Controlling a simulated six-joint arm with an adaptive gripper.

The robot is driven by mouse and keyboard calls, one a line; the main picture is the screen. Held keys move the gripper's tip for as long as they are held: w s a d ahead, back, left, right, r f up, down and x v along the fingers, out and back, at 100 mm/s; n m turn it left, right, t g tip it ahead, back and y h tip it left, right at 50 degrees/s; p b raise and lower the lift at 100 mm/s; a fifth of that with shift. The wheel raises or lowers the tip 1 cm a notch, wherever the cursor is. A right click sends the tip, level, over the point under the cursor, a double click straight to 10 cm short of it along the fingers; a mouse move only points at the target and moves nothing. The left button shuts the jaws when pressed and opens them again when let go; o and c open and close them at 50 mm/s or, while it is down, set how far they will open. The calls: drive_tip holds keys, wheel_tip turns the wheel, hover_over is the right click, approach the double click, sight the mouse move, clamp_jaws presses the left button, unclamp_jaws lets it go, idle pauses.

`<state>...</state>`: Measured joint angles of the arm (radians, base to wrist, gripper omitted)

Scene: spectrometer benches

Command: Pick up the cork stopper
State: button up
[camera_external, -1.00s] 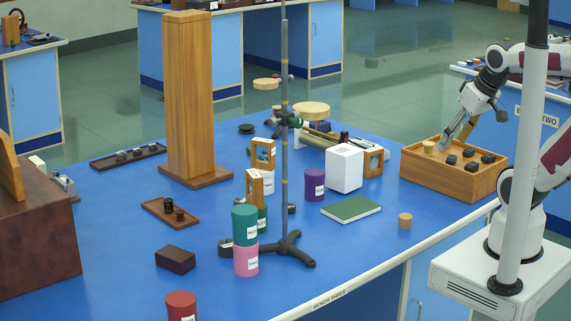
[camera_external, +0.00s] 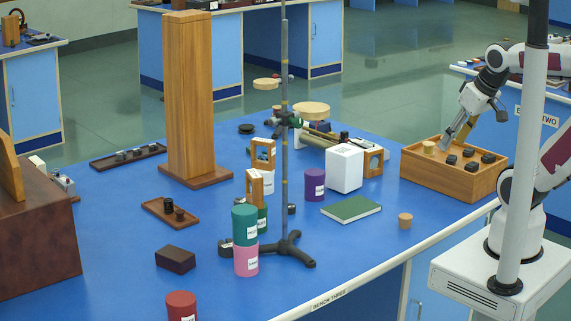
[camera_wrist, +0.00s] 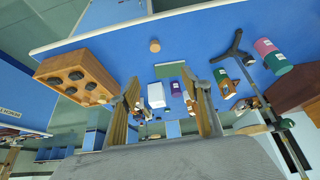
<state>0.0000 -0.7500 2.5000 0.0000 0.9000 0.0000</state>
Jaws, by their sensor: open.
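The cork stopper (camera_external: 405,221) is a small tan cylinder standing upright on the blue bench near its front edge. It also shows in the wrist view (camera_wrist: 155,46), at the upper middle, clear of other things. My gripper (camera_external: 454,138) is open and appears over the wooden box in the external view, well away from the stopper. In the wrist view its two fingers (camera_wrist: 162,88) are spread wide with nothing between them.
A wooden box (camera_external: 440,178) with several dark pieces and a tan round piece stands right of the stopper. A green book (camera_external: 351,209) and a white block (camera_external: 345,168) lie to its left. A stand with a tall rod (camera_external: 285,180) rises mid-bench. Bench around the stopper is clear.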

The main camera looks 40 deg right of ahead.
drive_tip(key=w+d+n+t+h, duration=0.2)
drive_tip(key=w+d+n+h, duration=0.15)
drive_tip(key=w+d, duration=1.2)
drive_tip(key=w+d+f+n+t, duration=0.1)
drive_tip(key=w+d+f+n, duration=0.1)
drive_tip(key=w+d, duration=0.3)
drive_tip(key=n+y, duration=0.9)
drive_tip(key=y, duration=0.4)
hover_over(437, 224)
drive_tip(key=w+d, duration=0.5)
drive_tip(key=shift+t, duration=0.3)
drive_tip(key=f, duration=2.1)
drive_tip(key=shift+s+d+f, duration=0.15)
drive_tip(key=shift+s, duration=0.05)
drive_tip(key=s+a+f+m+y, duration=0.1)
drive_tip(key=s+a, duration=0.1)
drive_tip(key=s+a+f+m+y, duration=0.1)
drive_tip(key=s+a+f+y, duration=0.1)
drive_tip(key=shift+s+a+f+y, duration=0.1)
drive_tip(key=shift+y, duration=0.15)
drive_tip(key=shift+s+a+f+m, duration=0.25)
drive_tip(key=shift+a+f+m, duration=0.25)
drive_tip(key=shift+m, duration=0.15)
